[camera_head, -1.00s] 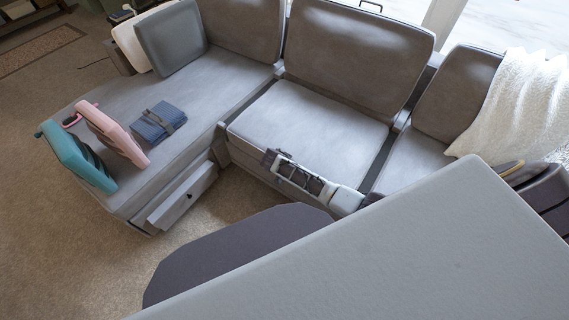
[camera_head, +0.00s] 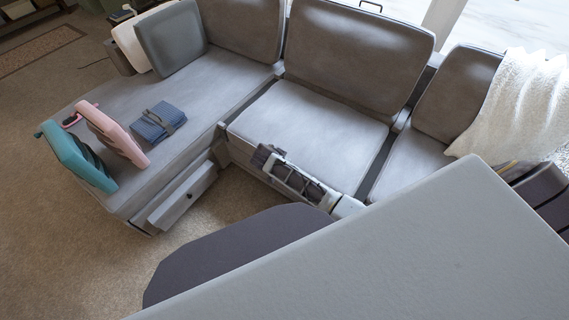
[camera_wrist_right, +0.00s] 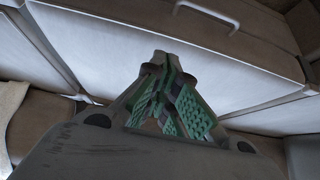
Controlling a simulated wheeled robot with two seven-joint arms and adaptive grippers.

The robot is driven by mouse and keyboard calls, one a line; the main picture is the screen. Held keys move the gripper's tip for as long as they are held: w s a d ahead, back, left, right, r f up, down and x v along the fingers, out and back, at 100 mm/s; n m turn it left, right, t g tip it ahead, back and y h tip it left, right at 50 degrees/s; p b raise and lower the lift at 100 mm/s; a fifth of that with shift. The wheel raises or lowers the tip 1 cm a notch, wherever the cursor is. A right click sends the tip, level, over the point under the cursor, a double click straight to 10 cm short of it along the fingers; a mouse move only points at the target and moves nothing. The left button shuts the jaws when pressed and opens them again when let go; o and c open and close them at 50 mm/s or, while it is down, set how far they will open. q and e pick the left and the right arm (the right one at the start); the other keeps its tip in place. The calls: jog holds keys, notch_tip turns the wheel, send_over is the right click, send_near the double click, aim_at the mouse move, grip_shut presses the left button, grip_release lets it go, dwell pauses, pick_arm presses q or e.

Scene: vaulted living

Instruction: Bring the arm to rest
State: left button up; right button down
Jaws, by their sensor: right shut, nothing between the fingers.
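My right gripper (camera_head: 262,155) is in front of the middle seat of the grey sofa (camera_head: 300,125), near its front edge. Its arm comes up from behind the light panel at the lower right. In the right wrist view the two green-padded fingers (camera_wrist_right: 164,62) are shut, with nothing between them. My left gripper is not in view.
A teal case (camera_head: 75,157), a pink case (camera_head: 112,135) and a folded blue cloth (camera_head: 158,121) are on the chaise. A drawer (camera_head: 183,198) below it stands open. A white throw (camera_head: 515,105) hangs at the right. A light grey panel (camera_head: 400,255) blocks the lower right.

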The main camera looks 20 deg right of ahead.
dwell(0.7)
